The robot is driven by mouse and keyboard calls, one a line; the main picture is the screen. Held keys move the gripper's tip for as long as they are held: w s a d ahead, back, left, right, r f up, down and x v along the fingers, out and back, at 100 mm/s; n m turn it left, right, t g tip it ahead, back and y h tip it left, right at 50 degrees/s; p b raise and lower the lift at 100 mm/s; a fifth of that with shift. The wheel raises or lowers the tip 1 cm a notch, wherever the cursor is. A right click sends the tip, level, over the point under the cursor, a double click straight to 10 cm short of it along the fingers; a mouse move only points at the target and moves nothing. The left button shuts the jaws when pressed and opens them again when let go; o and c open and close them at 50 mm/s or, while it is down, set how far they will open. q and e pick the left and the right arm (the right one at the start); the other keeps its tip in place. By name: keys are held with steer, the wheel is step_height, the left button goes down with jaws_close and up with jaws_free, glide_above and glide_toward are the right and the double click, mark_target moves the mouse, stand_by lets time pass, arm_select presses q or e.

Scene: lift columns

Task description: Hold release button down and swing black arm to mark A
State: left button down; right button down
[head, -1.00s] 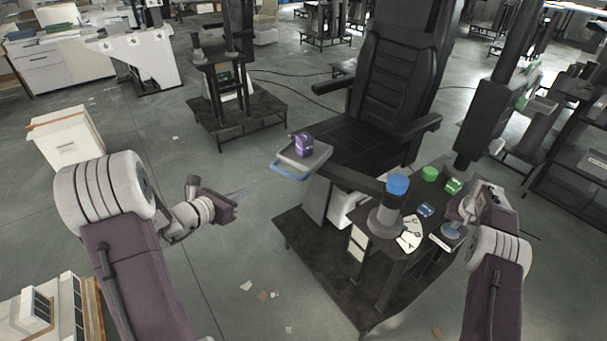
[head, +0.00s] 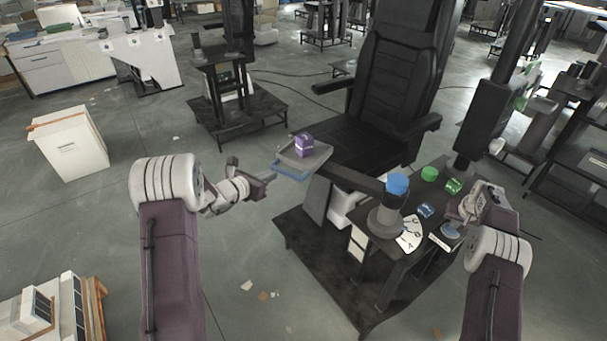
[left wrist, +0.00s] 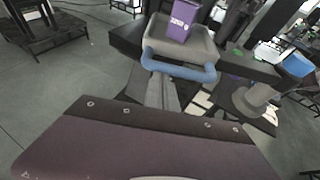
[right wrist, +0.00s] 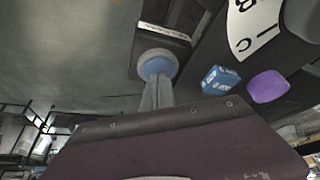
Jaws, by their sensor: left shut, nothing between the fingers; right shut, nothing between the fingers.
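The black arm (head: 352,180) runs from a grey post with a blue cap (head: 397,184) to a grey tray (head: 315,158). The tray's blue handle (head: 291,172) faces my left gripper (head: 270,179). That gripper is shut and empty, its tips close to the handle; in the left wrist view the handle (left wrist: 180,70) lies just beyond the fingers (left wrist: 161,90). The blue round release button (right wrist: 157,66) sits on a pale base. My right gripper (right wrist: 155,85) is shut, its tips at the button; contact is unclear. The white lettered dial (head: 411,234) lies beside the post; mark A is too small to tell.
A purple box (head: 304,144) stands on the tray. A green cylinder (head: 429,173), a green box (head: 453,186) and a blue box (head: 426,210) stand on the small table near the dial. A black seat (head: 345,140) is behind the arm.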

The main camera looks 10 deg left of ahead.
mark_target(277, 157)
arm_select(q)
steer(key=shift+w+d, duration=0.1)
steer(key=shift+w, duration=0.1)
steer(key=shift+m+g+h, duration=0.4)
steer(key=shift+m+h, duration=0.4)
steer(key=shift+h, duration=0.1)
steer(key=w, duration=0.6)
steer(key=w+d, duration=0.1)
steer(key=w, duration=0.2)
steer(key=shift+w+f, duration=0.1)
steer(key=shift+w, duration=0.7)
steer(key=a+f+v, duration=0.1)
steer(key=a+v, duration=0.1)
steer(key=v, duration=1.1)
steer(key=shift+w+a+f, duration=0.2)
steer(key=shift+a+f, duration=0.05)
steer(key=shift+f, duration=0.05)
